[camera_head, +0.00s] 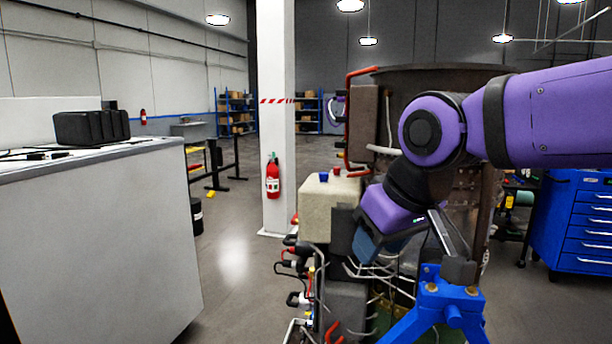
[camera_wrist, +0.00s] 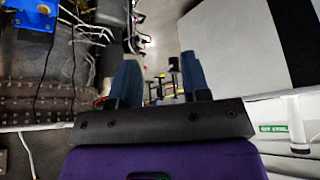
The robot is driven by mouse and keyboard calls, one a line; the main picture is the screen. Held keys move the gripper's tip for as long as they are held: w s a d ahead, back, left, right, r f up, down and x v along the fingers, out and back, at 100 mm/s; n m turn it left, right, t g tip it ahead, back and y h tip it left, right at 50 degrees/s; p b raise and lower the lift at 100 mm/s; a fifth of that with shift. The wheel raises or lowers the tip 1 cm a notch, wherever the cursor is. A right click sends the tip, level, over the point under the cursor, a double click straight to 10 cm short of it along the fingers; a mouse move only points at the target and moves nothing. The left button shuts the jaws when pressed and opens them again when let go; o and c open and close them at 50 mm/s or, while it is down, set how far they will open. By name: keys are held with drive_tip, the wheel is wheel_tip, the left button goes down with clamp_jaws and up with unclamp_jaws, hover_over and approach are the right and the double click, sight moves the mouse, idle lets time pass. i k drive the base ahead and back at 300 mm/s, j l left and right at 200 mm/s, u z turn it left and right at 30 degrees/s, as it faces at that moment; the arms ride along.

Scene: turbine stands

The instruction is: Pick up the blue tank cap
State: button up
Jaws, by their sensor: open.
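The blue tank cap (camera_head: 323,177) is small and sits on top of a beige tank (camera_head: 316,212) in the head view, beside a red cap (camera_head: 337,171). My gripper (camera_head: 368,244) is to the right of and lower than the cap in the picture, apart from it. Its dark blue fingers also show in the wrist view (camera_wrist: 160,72), spread apart with nothing between them. I cannot make out the blue cap in the wrist view.
A large brown turbine casing (camera_head: 440,78) stands behind my arm. Cables and pipes crowd below the tank. A blue stand (camera_head: 440,308) is at the front right, a blue tool cabinet (camera_head: 575,225) farther right. A white counter (camera_head: 95,230) is at the left, with open floor between.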

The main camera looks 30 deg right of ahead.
sight(323, 177)
drive_tip(key=i+j+z, duration=0.4)
drive_tip(key=i, duration=0.15)
drive_tip(key=i+j+z, duration=0.5)
drive_tip(key=j, duration=0.2)
drive_tip(key=i+j, duration=0.2)
drive_tip(key=i+j+z, duration=0.15)
drive_tip(key=j, duration=0.2)
